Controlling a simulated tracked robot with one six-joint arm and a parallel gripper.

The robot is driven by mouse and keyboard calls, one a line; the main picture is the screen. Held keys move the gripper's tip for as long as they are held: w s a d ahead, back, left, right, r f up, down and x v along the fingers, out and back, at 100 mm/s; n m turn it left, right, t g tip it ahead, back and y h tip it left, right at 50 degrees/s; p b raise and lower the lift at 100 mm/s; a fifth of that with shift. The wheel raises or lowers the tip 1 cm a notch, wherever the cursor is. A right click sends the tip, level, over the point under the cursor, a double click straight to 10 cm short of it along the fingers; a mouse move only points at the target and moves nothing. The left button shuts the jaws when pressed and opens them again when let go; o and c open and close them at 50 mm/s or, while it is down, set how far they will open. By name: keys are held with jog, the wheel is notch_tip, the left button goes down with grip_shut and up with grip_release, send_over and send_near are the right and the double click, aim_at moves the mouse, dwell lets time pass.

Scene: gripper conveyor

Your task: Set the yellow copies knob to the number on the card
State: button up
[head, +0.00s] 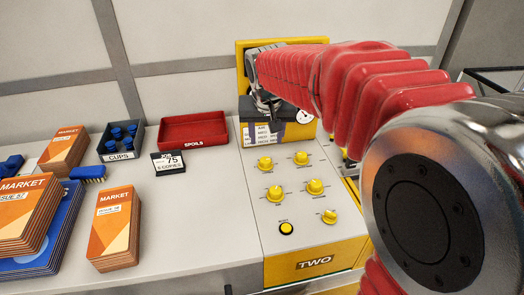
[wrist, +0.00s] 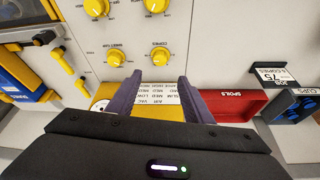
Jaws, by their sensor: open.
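The yellow copies knob (wrist: 160,56) lies just beyond my fingertips in the wrist view. Its label reads COPIES; its setting is too small to read. In the head view it appears to be the far-left knob (head: 265,163) on the panel marked TWO. In the head view my gripper (head: 268,108) hangs over the panel's back end, apart from the knob.
A printed label plate (head: 264,134) stands behind the knobs. A red SPOILS tray (head: 192,130), a cups box (head: 121,140) and stacked magazines (head: 115,230) are to the left.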

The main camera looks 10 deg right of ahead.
aim_at(266, 160)
dwell(0.3)
jog(key=x, duration=1.3)
jog(key=shift+w+d+f, duration=0.1)
jog(key=shift+f, duration=0.3)
jog(key=shift+c, duration=0.7)
jog(key=c, duration=0.9)
